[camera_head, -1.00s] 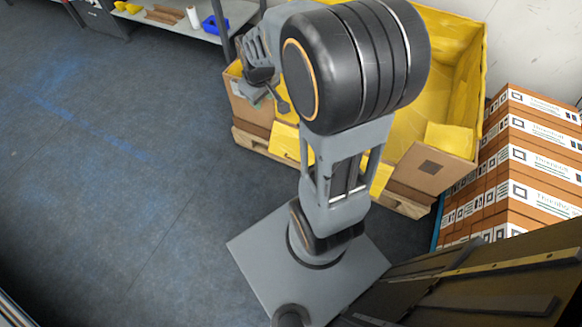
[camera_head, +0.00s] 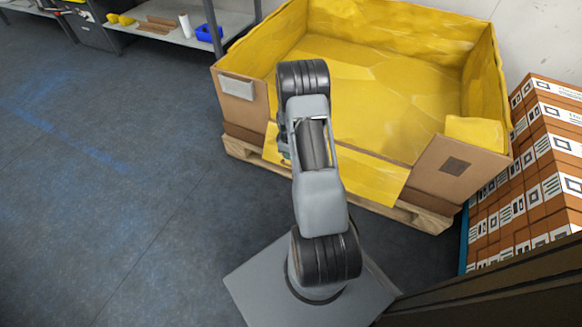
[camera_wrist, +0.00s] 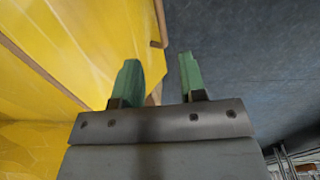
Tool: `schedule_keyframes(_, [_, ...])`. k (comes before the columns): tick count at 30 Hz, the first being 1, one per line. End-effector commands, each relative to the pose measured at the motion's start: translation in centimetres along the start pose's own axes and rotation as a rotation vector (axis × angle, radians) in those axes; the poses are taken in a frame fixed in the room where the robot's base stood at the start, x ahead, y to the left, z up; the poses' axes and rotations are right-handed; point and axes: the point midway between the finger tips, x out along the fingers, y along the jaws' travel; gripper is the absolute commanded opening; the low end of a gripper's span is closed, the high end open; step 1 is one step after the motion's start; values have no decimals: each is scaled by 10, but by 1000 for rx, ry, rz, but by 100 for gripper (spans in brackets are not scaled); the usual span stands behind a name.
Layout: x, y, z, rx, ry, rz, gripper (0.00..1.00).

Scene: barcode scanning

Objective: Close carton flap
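A large cardboard carton (camera_head: 465,170) lined with yellow stands open-topped on a wooden pallet. Its front yellow flap (camera_head: 370,175) hangs outward and down between the two brown front corner panels. My arm covers part of this flap. In the head view my gripper is mostly hidden behind my arm, near the flap's left end. In the wrist view my gripper (camera_wrist: 159,78) has its two green fingers apart. The yellow panel (camera_wrist: 75,50) with a brown edge fills the left, close to the left finger. A small brown part shows between the finger bases; I cannot tell whether anything touches.
Stacked printed boxes (camera_head: 548,165) stand right of the carton. A shelf (camera_head: 175,38) with a blue bin (camera_head: 209,32) is at the back left. The wooden pallet (camera_head: 420,217) sticks out under the carton. The floor (camera_head: 110,190) on the left is clear.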

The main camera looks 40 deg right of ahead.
Motion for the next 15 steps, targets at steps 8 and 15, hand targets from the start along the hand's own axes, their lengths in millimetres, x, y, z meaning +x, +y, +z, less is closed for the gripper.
schedule_keyframes(8, [59,-1,0,1,-1,-1,38])
schedule_keyframes(15, [88,0,0,1,0,-1,38])
